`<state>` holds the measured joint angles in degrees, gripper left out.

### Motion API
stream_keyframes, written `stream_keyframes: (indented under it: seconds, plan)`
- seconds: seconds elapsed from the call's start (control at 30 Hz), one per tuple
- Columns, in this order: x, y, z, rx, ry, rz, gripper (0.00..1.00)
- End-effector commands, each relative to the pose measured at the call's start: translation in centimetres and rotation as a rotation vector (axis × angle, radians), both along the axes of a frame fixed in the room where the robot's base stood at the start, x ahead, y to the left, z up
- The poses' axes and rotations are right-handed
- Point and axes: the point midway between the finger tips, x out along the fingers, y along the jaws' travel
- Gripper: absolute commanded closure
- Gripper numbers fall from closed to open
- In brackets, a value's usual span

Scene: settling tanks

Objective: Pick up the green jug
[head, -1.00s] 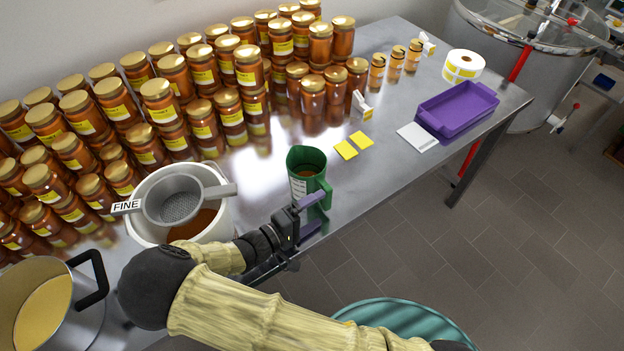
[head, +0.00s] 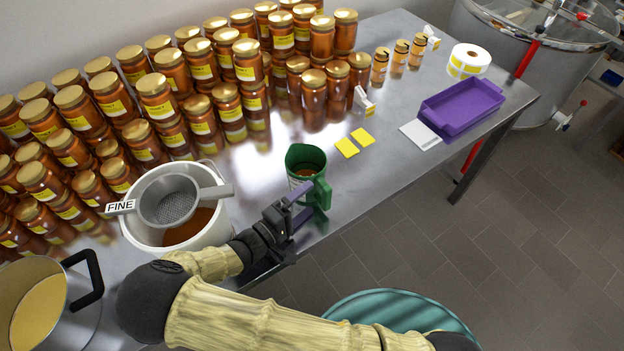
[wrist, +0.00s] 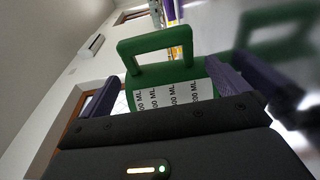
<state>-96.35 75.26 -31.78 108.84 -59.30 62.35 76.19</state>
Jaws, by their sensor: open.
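The green jug (head: 313,181) stands upright on the metal table near its front edge, with amber contents inside. Its green handle (head: 322,193) faces the front right. My gripper (head: 304,203) is open beside the handle, with purple fingers pointing toward it. In the wrist view the jug's handle (wrist: 155,42) and its white scale marked in ML (wrist: 170,97) appear ahead, between the two fingers of my gripper (wrist: 163,72). The jug is not gripped. I cannot tell whether a finger touches the handle.
A white bucket (head: 140,232) with a sieve (head: 172,200) stands left of the jug, and a steel pot (head: 85,318) at lower left. Many honey jars (head: 160,100) fill the back. Yellow labels (head: 347,148) and a purple tray (head: 462,108) lie right.

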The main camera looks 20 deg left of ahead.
Motion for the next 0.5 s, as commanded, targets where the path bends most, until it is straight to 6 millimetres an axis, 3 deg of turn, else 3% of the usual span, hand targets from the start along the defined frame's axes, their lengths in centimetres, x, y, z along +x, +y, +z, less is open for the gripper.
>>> stream_keyframes:
  seconds: [0.2,0.5]
  plan:
    - [1.8,-1.3,0.2,-0.001,0.001,-0.006,0.00]
    - [2.1,-1.6,0.1,0.000,0.000,-0.011,0.00]
